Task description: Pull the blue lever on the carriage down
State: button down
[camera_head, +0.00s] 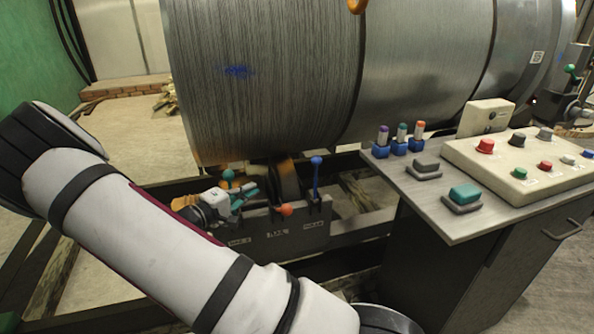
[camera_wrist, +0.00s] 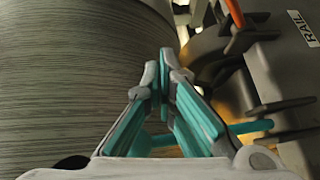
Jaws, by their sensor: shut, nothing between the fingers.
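The blue lever (camera_head: 316,178) stands upright with its ball knob on top, at the right end of the dark carriage panel (camera_head: 265,238) in the head view. The wrist view does not show it. My gripper (camera_head: 251,190) is left of the blue lever and apart from it, over the left part of the carriage. Its teal fingers (camera_wrist: 165,72) are together in the wrist view, with nothing between them.
An orange lever (camera_head: 286,210) sits between my gripper and the blue lever; it also shows in the wrist view (camera_wrist: 234,12). A teal lever (camera_head: 228,176) is close beside my gripper. A large metal cylinder (camera_head: 270,80) hangs above. A control desk (camera_head: 440,215) stands right.

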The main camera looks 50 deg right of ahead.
aim_at(316, 181)
jog(key=d+g+h+b, duration=0.1)
jog(key=d+b, duration=0.2)
jog(key=d, duration=1.8)
jog(key=shift+s+a+f+p, duration=0.1)
jog(key=shift+s+a, duration=0.25)
jog(key=shift+s, duration=0.4)
jog(key=shift+s+a+f+p, duration=0.15)
jog(key=shift+s+a, duration=0.2)
jog(key=shift+s, duration=0.4)
jog(key=shift+s+a+p, duration=0.1)
jog(key=shift+s+a, duration=0.25)
jog(key=shift+s, duration=0.4)
jog(key=shift+s+a+r, duration=0.1)
jog(key=shift+s+a, duration=0.35)
jog(key=shift+s, duration=0.25)
